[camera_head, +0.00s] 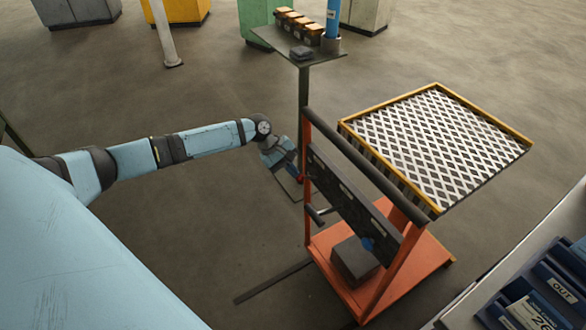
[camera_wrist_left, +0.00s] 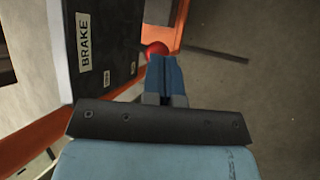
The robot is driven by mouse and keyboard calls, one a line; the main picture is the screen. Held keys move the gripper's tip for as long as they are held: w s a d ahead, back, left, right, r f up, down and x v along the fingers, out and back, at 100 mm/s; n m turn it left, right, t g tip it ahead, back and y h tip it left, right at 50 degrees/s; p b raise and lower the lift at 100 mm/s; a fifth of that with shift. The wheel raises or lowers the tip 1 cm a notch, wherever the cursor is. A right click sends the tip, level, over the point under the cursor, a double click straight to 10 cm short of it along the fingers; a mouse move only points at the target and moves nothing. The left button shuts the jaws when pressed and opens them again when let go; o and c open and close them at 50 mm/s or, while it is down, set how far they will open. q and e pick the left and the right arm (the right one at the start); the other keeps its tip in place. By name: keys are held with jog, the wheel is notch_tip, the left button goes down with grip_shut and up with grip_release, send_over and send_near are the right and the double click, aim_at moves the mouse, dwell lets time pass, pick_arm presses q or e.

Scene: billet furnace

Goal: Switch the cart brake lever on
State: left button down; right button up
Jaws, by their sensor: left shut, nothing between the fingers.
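The orange cart (camera_head: 425,262) stands right of my left arm, with a dark panel (camera_head: 345,195) on its upright frame. In the left wrist view the panel (camera_wrist_left: 103,40) carries a "BRAKE" label (camera_wrist_left: 85,42) and two small labels too small to read. A red ball knob, seemingly the brake lever's end (camera_wrist_left: 157,49), shows beside the panel's edge; its shaft is hidden. My left gripper (camera_wrist_left: 165,60) is shut and empty, its blue fingertips right at the knob; whether they touch it I cannot tell. In the head view the left gripper (camera_head: 296,175) is at the panel's far end.
A dark push bar (camera_head: 365,170) runs above the panel. A black handle (camera_head: 320,215) and a blue knob (camera_head: 367,244) stick out nearer. A grated tray (camera_head: 435,140) lies behind the cart. A small table (camera_head: 320,55) with boxes stands beyond. Floor left of the cart is mostly clear.

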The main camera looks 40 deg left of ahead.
pick_arm(q)
jog(key=shift+s+f, duration=0.1)
jog(key=shift+f, duration=0.05)
jog(key=f+t+h+b, duration=0.1)
jog(key=s+f+m+t+h+b, duration=0.1)
jog(key=t+b, duration=0.1)
jog(key=f+t+h+b, duration=0.1)
jog(key=t+b, duration=0.1)
jog(key=shift+s+a+f+m, duration=0.15)
jog(key=shift+s+a+m, duration=0.2)
jog(key=shift+m, duration=0.05)
pick_arm(e)
jog(key=shift+w+a+f, duration=0.1)
jog(key=shift+f, duration=0.4)
jog(key=shift+w+a+f, duration=0.1)
jog(key=shift+f, duration=0.35)
